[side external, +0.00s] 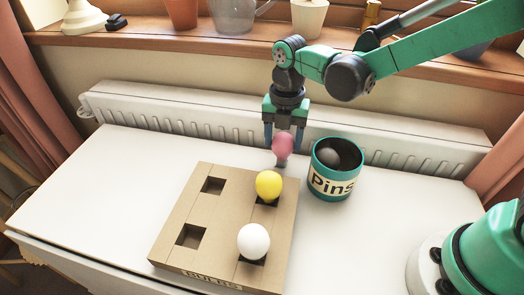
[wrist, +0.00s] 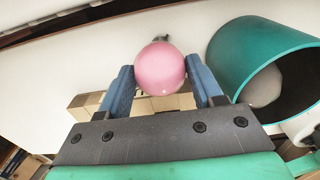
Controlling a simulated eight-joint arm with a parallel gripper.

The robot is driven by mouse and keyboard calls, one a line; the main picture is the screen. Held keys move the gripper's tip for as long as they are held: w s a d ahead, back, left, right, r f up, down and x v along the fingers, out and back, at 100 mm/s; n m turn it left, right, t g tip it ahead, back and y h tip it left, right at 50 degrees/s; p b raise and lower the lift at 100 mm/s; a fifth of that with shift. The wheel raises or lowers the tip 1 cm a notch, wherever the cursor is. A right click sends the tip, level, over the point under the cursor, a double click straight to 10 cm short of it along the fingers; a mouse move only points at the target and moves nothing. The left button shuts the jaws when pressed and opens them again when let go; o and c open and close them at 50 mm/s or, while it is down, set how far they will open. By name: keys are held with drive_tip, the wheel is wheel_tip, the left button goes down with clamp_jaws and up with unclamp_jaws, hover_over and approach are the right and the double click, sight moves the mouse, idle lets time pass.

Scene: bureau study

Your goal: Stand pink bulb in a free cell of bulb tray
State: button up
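The pink bulb (side external: 283,145) is between the fingers of my gripper (side external: 284,130), held upright above the far right edge of the bulb tray. In the wrist view the bulb (wrist: 160,68) touches both blue fingers of my gripper (wrist: 160,85). The cardboard bulb tray (side external: 211,215) lies on the white table. Its two left cells are empty. A yellow bulb (side external: 268,185) stands in the far right cell and a white bulb (side external: 254,241) in the near right cell.
A teal Pins pot (side external: 333,185) stands just right of the tray with a grey-white round thing (side external: 329,156) inside. A radiator (side external: 190,115) runs behind the table. Pots and a jug (side external: 235,15) stand on the sill. The table's left side (side external: 100,195) is clear.

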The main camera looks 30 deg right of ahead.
drive_tip(key=shift+c, duration=1)
drive_tip(key=shift+r, duration=0.15)
drive_tip(key=shift+r, duration=4.85)
drive_tip(key=a+n, duration=0.3)
drive_tip(key=a, duration=1.2)
drive_tip(key=shift+f, duration=2.8)
drive_tip(key=shift+f, duration=1.8)
drive_tip(key=o, duration=1.1)
